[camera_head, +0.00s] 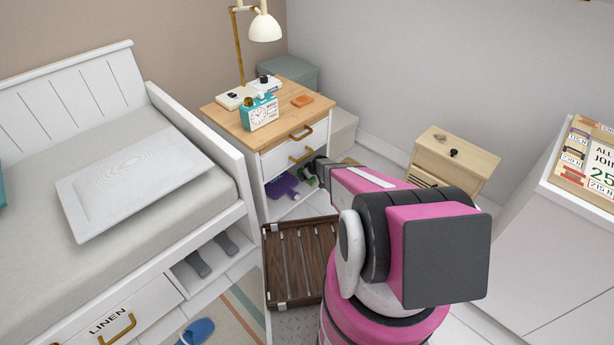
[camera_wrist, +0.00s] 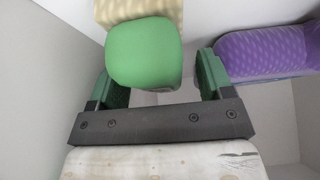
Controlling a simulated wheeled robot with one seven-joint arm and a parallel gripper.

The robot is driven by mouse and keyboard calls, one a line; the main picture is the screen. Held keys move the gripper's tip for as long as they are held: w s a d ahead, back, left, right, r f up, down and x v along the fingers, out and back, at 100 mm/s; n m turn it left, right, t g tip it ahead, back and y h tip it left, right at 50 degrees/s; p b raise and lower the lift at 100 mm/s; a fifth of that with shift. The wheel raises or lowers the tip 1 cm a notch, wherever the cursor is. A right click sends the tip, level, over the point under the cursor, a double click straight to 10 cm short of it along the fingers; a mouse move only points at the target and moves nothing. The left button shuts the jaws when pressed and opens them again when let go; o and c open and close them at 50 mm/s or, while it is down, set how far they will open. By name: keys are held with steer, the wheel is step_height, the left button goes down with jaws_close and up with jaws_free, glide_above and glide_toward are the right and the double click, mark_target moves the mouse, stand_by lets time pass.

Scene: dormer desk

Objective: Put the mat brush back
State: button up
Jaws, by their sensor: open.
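No thing is plainly marked as the mat brush. In the wrist view a rounded green thing (camera_wrist: 145,52) sits between the two fingers of my open gripper (camera_wrist: 163,78), with no clear grip on it. A pale yellow patterned piece (camera_wrist: 138,9) shows behind it; I cannot tell if they are one object. A purple patterned thing (camera_wrist: 262,52) lies right of the right finger. In the head view my gripper (camera_head: 318,172) reaches into the open lower shelf of the nightstand, beside the purple thing (camera_head: 281,187). My arm hides part of the shelf.
The wooden-topped nightstand (camera_head: 285,137) has two drawers and carries a lamp, clock and small items. A dark slatted wooden rack (camera_head: 300,262) stands in front. The bed (camera_head: 190,235) is at left, a small wooden cabinet (camera_head: 450,165) at right. Shelf walls (camera_wrist: 38,75) are close around my gripper.

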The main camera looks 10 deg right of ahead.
steer(key=v, duration=1.1)
steer(key=shift+a, duration=0.1)
